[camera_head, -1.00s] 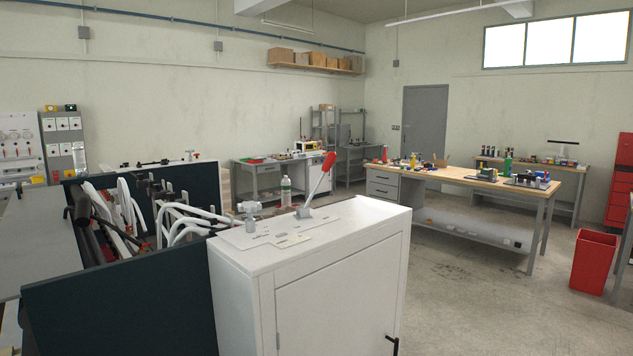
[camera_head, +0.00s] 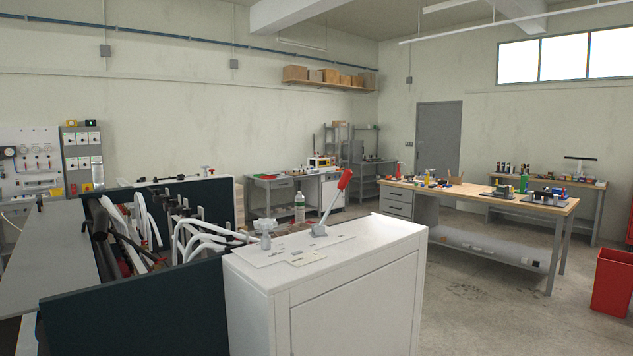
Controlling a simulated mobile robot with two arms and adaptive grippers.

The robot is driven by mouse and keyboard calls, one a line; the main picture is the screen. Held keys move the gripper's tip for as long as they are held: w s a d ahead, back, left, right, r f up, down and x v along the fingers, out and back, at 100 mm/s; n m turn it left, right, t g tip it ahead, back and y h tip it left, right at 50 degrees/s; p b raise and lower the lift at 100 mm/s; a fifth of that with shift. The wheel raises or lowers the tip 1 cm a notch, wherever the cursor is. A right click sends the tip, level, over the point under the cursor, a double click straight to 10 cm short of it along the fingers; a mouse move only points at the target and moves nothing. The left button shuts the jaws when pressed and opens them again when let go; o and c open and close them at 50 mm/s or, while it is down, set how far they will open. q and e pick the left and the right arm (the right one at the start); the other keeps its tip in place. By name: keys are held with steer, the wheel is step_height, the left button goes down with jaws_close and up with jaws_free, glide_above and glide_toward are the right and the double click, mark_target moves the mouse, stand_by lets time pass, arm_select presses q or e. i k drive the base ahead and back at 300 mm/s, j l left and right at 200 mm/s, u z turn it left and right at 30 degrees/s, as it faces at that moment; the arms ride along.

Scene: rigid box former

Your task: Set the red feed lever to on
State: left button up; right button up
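The red feed lever (camera_head: 338,195) stands on the plate on top of the white cabinet (camera_head: 355,308). It has a red handle and a metal shaft, and it tilts up and to the right. The labels on the plate (camera_head: 285,258) around its base are too small to read. A grey valve-like knob (camera_head: 265,229) sits on the same plate, left of the lever. Neither of my grippers shows in the head view, and nothing touches the lever.
A dark-walled machine bay (camera_head: 140,305) with white hoses joins the cabinet on the left. A clear bottle (camera_head: 299,208) stands behind the lever. A wooden-topped workbench (camera_head: 480,195) and a red bin (camera_head: 612,283) stand to the right, with open floor (camera_head: 470,315) between.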

mark_target(346, 177)
steer(key=i+l+u, duration=0.1)
steer(key=u, duration=0.35)
steer(key=i+l+u, duration=0.1)
steer(key=u, duration=0.35)
steer(key=l+u, duration=0.25)
steer(key=u, duration=0.2)
steer(key=l+u, duration=0.2)
steer(key=u, duration=0.25)
steer(key=i, duration=0.05)
